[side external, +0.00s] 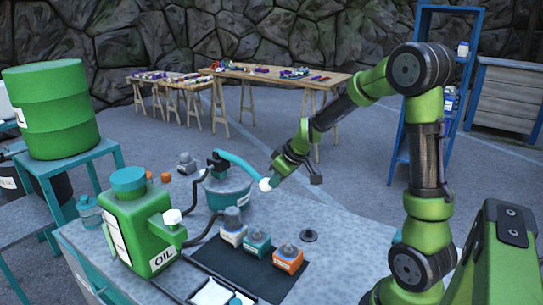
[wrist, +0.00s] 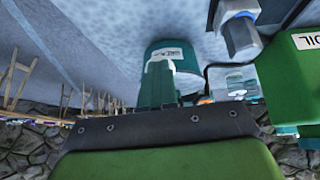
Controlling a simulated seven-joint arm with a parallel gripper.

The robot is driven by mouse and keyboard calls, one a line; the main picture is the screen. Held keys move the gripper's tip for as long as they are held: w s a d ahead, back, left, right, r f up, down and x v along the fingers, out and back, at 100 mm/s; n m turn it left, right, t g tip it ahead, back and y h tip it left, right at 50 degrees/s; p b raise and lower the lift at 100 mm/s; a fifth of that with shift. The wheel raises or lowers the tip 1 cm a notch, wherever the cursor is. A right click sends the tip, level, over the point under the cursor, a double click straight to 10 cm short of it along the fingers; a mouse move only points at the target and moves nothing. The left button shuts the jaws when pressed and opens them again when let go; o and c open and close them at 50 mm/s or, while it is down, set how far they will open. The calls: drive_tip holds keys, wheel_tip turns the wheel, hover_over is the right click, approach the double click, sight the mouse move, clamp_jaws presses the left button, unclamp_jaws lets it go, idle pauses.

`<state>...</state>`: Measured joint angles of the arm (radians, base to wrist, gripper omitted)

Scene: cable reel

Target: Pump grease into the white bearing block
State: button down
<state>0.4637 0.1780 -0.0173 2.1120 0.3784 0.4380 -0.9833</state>
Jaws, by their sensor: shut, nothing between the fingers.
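The white bearing block (side external: 233,238) sits at the left end of a row on a dark mat, with a grey fitting (side external: 232,216) standing on top. A black hose runs close to it; I cannot tell whether it is joined. The teal grease pump (side external: 228,190) stands behind the blocks and also shows in the wrist view (wrist: 183,72). Its teal lever (side external: 240,166) slopes down right to a white end knob (side external: 265,184). My gripper (side external: 272,180) is shut and empty, at the knob; contact is unclear. Its fingertips are not distinct in the wrist view.
A teal block (side external: 257,245) and an orange block (side external: 288,258) stand right of the white one. A green oil can (side external: 145,235) stands left of the pump. A dark round part (side external: 309,236) lies on the table (side external: 345,240). The right side of the table is mostly clear.

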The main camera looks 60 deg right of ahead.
drive_tip(key=shift+s+a, duration=0.2)
drive_tip(key=s+a+r, duration=0.1)
drive_tip(key=s+r, duration=0.7)
drive_tip(key=s, duration=0.2)
drive_tip(key=shift+s+r, duration=0.2)
drive_tip(key=shift+r, duration=0.1)
idle(0.4)
drive_tip(key=w+d+r+n+g, duration=0.2)
drive_tip(key=w+r, duration=0.8)
drive_tip(key=w, duration=0.2)
wheel_tip(320, 180, up, 10)
drive_tip(key=a+m+g, duration=0.1)
drive_tip(key=a+m, duration=0.1)
drive_tip(key=shift+w, duration=0.15)
